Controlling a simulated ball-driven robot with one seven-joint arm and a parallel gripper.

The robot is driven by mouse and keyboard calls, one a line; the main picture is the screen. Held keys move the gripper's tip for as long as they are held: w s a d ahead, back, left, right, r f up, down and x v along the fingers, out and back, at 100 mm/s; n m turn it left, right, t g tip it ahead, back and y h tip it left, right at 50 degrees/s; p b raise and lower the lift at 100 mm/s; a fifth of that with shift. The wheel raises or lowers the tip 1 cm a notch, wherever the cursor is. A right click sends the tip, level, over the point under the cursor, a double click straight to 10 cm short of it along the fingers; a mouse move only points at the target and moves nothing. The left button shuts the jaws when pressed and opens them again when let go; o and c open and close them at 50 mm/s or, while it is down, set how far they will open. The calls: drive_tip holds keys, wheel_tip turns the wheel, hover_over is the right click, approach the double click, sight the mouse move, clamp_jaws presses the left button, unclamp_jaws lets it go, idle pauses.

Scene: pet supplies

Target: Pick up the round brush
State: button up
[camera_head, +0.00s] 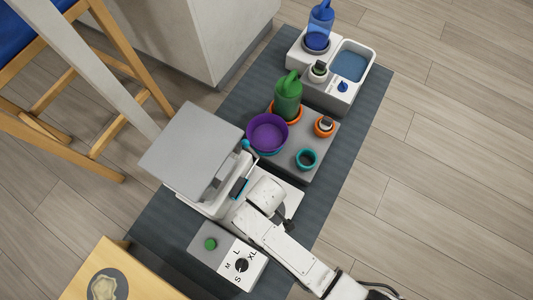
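I cannot make out a round brush for certain. My white arm reaches up from the bottom right to a white and grey machine (190,150) with a raised grey lid. My gripper (239,188) is at the machine's right side, low and close to it. A dark piece with a blue edge shows there. The fingertips are too small and partly hidden to read, so I cannot tell if they hold anything. A small round orange item (324,126) with a dark and white top sits on the grey tray (322,165), up and right of my gripper.
The grey tray also holds a green bottle (288,95), a purple bowl (267,133) and a teal cup (306,159). Above stands a white basin unit (341,97) with a blue bottle (320,25). A size-marked box (243,264) is below. The floor at right is clear.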

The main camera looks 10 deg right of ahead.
drive_tip(key=c, duration=1.2)
drive_tip(key=shift+o, duration=0.2)
drive_tip(key=shift+r+p, duration=0.55)
drive_tip(key=shift+r, duration=0.1)
wheel_tip(320, 180, up, 3)
drive_tip(key=shift+s+a+f+p, duration=0.1)
drive_tip(key=shift+s+p, duration=0.05)
drive_tip(key=shift+p, duration=0.8)
drive_tip(key=s+a+r+p, duration=0.3)
drive_tip(key=s+r, duration=0.1)
drive_tip(key=s, duration=0.2)
drive_tip(key=s+a+r+p, duration=0.3)
drive_tip(key=s+r+p, duration=0.1)
drive_tip(key=s, duration=0.2)
drive_tip(key=shift+s+r, duration=0.15)
drive_tip(key=shift+r, duration=0.25)
